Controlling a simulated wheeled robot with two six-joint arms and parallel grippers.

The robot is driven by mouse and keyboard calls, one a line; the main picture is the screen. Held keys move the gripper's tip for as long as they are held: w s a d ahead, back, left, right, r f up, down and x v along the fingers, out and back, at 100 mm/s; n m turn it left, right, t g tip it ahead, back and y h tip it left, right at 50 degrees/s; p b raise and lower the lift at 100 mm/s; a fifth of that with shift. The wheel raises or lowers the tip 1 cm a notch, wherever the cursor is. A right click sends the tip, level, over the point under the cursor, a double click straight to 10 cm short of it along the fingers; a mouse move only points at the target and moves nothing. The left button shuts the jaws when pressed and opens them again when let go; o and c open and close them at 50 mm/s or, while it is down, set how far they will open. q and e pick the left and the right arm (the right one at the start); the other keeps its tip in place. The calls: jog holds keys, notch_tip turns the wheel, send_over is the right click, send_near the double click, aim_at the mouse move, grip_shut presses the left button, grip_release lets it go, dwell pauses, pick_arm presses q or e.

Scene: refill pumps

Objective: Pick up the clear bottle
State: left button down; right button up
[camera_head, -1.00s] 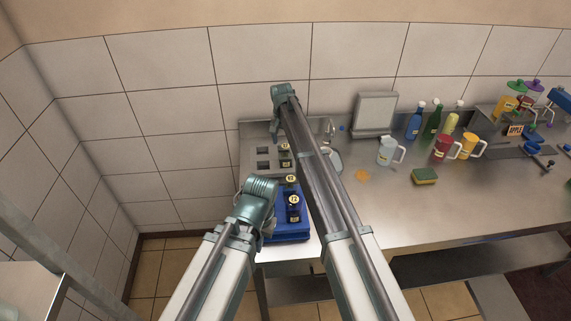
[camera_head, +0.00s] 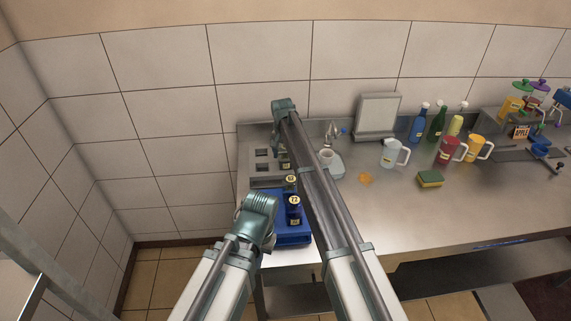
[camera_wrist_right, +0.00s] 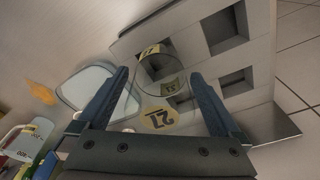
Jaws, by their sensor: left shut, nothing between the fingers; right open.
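A clear, see-through bottle (camera_wrist_right: 156,78) with yellow number labels shows in the right wrist view, between the spread fingers of my right gripper (camera_wrist_right: 165,80). The fingers lie on either side of it; I cannot tell whether they touch it. In the head view my right gripper (camera_head: 277,142) is low at the grey rack (camera_head: 248,163), and my arm partly hides the bottle there (camera_head: 285,162). My left gripper (camera_head: 268,243) is shut and empty beside the blue tray (camera_head: 292,238), its fingers mostly hidden.
Dark bottles with yellow labels, one marked 72 (camera_head: 294,208), stand at the blue tray. Right of my right arm are a clear jug (camera_head: 391,154), a sponge (camera_head: 430,179), a red jug (camera_head: 449,150) and an orange jug (camera_head: 474,149). The counter's front right is clear.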

jog(key=c, duration=1.5)
jog(key=shift+r, duration=0.1)
notch_tip(320, 180, up, 10)
jog(key=p, duration=1)
jog(key=shift+r+p, duration=0.15)
jog(key=shift+p, duration=0.15)
notch_tip(320, 180, up, 6)
jog(key=p, duration=0.5)
jog(key=shift+p, duration=0.3)
jog(key=shift+f, duration=0.25)
